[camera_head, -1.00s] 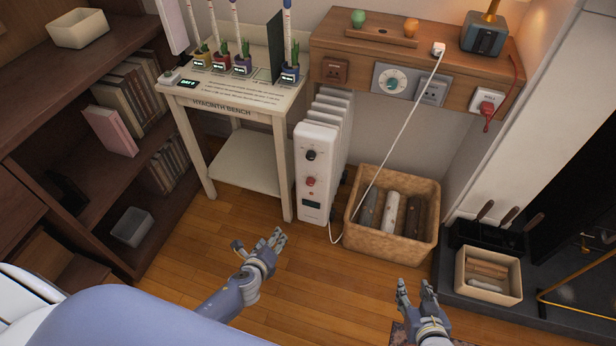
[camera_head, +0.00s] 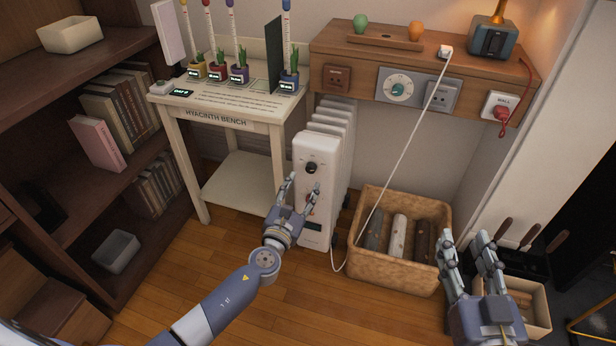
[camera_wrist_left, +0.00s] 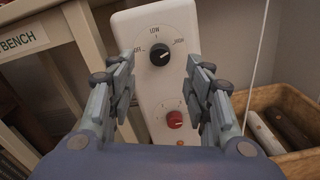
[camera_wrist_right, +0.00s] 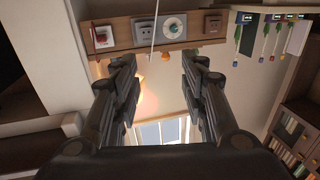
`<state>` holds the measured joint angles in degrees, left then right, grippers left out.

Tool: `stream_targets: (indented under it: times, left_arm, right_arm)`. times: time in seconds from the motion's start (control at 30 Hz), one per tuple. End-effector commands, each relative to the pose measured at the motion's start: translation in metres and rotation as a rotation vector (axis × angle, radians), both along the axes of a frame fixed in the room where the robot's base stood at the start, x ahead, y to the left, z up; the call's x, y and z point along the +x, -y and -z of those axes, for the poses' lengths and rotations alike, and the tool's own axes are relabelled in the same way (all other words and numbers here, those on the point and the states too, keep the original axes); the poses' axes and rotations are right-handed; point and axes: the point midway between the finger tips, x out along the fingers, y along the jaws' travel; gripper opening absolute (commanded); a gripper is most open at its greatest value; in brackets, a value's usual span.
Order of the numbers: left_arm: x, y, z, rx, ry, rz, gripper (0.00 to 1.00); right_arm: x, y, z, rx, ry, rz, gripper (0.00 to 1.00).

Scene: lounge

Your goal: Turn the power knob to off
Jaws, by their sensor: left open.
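The white radiator heater (camera_head: 305,150) stands on the floor beside the bench. Its front panel has a black knob (camera_head: 311,168) above a red knob (camera_wrist_left: 175,119). In the left wrist view the black knob (camera_wrist_left: 160,54) has a dial marked LOW at the top, with its light mark pointing up and right, towards the right-hand marking. My left gripper (camera_head: 303,188) is open and empty before the panel, partly covering the red knob in the head view. The black knob shows beyond and between its fingertips. My right gripper (camera_head: 466,242) is open and empty at lower right.
The hyacinth bench (camera_head: 222,118) stands left of the heater. A wicker basket of logs (camera_head: 385,275) stands right of it, with a white cord (camera_head: 405,150) hanging between. A wooden shelf with sockets (camera_head: 360,57) is above. Wooden floor lies in front.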

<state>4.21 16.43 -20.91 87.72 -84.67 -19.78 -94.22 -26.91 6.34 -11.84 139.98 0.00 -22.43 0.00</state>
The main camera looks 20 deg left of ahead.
Motion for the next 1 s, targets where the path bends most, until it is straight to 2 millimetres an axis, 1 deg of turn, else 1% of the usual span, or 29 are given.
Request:
stream_targets:
  times: [0.03,0.2,0.4,0.6,0.87,0.97,1.0]
  left_arm:
    - [0.012,0.0,0.001,-0.002,0.002,0.0,0.46]
    - [0.038,0.0,0.001,-0.003,0.001,-0.001,0.46]
    - [0.055,0.0,0.001,-0.003,0.0,-0.001,0.46]
    - [0.062,0.0,0.001,-0.003,-0.002,-0.001,0.46]
    - [0.062,0.0,0.001,-0.003,-0.001,0.0,0.46]
    - [0.062,0.0,0.001,-0.003,-0.001,0.0,0.26]
    - [0.062,0.0,0.001,-0.003,-0.002,-0.001,0.17]
  right_arm:
    - [0.001,-0.001,-0.005,0.01,0.037,-0.002,0.4]
    - [-0.001,-0.005,-0.032,0.045,0.173,-0.011,0.4]
    - [-0.006,-0.006,-0.056,0.078,0.291,-0.017,0.4]
    - [-0.009,-0.007,-0.066,0.09,0.339,-0.02,0.4]
    - [-0.009,-0.007,-0.068,0.092,0.344,-0.02,0.4]
    - [-0.009,-0.007,-0.068,0.091,0.344,-0.02,0.4]
    - [-0.009,-0.007,-0.068,0.091,0.344,-0.02,0.4]
